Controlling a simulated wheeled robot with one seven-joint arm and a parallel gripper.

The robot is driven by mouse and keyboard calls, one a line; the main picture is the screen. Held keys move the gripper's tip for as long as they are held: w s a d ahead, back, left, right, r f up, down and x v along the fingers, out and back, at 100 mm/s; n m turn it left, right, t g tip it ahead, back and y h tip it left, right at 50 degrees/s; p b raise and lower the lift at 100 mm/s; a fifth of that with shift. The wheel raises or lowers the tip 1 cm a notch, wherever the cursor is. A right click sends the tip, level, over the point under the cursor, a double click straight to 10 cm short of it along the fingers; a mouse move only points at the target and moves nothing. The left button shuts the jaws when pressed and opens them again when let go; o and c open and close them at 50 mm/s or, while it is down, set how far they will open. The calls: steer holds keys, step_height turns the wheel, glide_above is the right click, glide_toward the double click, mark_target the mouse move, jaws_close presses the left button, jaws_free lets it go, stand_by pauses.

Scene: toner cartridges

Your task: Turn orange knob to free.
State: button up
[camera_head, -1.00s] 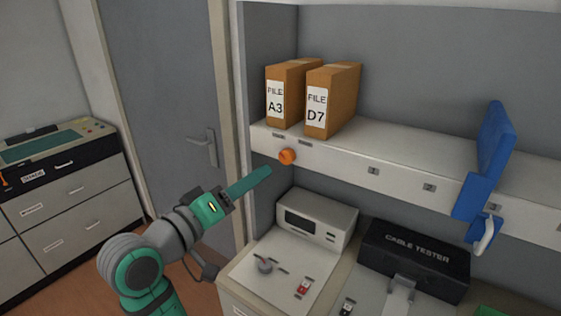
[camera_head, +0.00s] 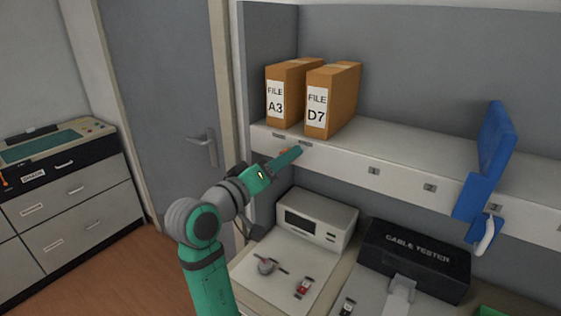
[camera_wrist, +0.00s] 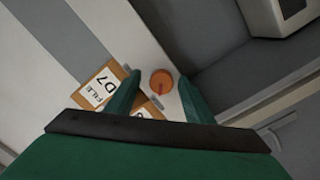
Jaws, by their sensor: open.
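The orange knob (camera_wrist: 161,82) sits on the front edge of the shelf (camera_head: 400,178). In the wrist view it shows as a round face with a reddish mark, and it appears between the tips of my open gripper (camera_wrist: 158,92). In the head view my gripper (camera_head: 291,158) is at the shelf edge below the file boxes and hides nearly all of the knob; only a sliver of orange (camera_head: 284,152) shows. I cannot tell whether the fingers touch the knob. The jaws hold nothing.
File boxes A3 (camera_head: 288,92) and D7 (camera_head: 333,100) stand on the shelf just above. A blue holder (camera_head: 485,170) hangs at the right. A white instrument (camera_head: 316,216) and a black cable tester (camera_head: 415,260) stand below. A door is behind my arm.

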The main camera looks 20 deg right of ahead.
steer(key=shift+a, duration=0.25)
steer(key=shift+c, duration=0.9)
steer(key=c, duration=0.9)
steer(key=shift+o, duration=0.2)
steer(key=shift+a, duration=0.1)
steer(key=shift+d+r+m+y, duration=0.1)
steer(key=shift+m+y, duration=0.15)
steer(key=shift+m, duration=4.1)
steer(key=shift+d+r+m+y, duration=0.1)
steer(key=shift+m+y, duration=0.15)
steer(key=shift+m, duration=4.1)
steer(key=shift+s, duration=0.1)
